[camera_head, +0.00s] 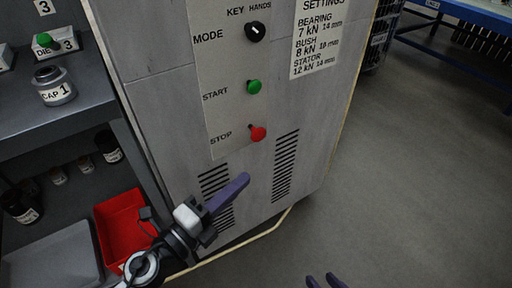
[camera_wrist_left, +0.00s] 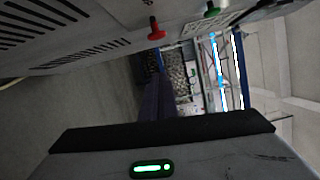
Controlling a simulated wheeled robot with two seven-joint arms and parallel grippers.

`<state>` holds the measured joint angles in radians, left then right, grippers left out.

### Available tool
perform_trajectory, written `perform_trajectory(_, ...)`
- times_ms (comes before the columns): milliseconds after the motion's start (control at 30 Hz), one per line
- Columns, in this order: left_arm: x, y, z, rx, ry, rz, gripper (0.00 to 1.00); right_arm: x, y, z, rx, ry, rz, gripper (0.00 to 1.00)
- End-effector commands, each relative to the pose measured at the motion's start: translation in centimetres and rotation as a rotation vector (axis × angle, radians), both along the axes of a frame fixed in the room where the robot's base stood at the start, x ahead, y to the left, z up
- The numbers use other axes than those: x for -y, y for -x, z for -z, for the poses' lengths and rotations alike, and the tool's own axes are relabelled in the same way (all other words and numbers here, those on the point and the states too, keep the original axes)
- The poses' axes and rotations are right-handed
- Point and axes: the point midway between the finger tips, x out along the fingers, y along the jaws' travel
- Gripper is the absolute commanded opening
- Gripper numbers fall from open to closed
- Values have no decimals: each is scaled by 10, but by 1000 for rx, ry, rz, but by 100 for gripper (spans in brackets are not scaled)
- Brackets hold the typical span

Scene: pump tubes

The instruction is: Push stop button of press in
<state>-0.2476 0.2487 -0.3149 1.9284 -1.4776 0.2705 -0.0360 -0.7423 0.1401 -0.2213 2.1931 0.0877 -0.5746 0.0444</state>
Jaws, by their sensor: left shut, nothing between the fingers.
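The red stop button (camera_head: 258,133) sticks out of the press panel (camera_head: 228,110), right of the printed word STOP. It also shows at the top of the left wrist view (camera_wrist_left: 156,30), standing out on a dark stem. My left gripper (camera_head: 242,180) is shut and empty. Its purple fingers are below and slightly left of the stop button in the head view, apart from it. In the left wrist view the fingers (camera_wrist_left: 158,100) point away below the button. My right gripper (camera_head: 324,281) shows only two purple fingertips at the bottom edge, with a gap between them.
The green start button (camera_head: 254,87) and the black mode knob (camera_head: 255,32) are above the stop button. A grey shelf (camera_head: 95,105) with a CAP 1 jar (camera_head: 54,86) and a red bin (camera_head: 122,228) stands left. The floor right of the press is clear.

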Motion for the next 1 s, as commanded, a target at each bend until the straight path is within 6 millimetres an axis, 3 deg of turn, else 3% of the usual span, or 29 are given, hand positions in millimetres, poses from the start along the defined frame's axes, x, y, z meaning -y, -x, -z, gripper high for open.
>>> perform_trajectory(300,29,-39,-4,2,5,0,0,1,-2,-7,22,-3,7,31)
perform_trajectory(567,62,-82,-4,1,5,-1,0,2,5,4,-2,0,5,31)
perform_trajectory(700,44,-98,-4,2,0,-2,0,-2,-2,8,-16,3,-11,31)
perform_trajectory(1000,34,-110,-7,0,2,-1,0,-6,-3,10,-32,2,-24,31)
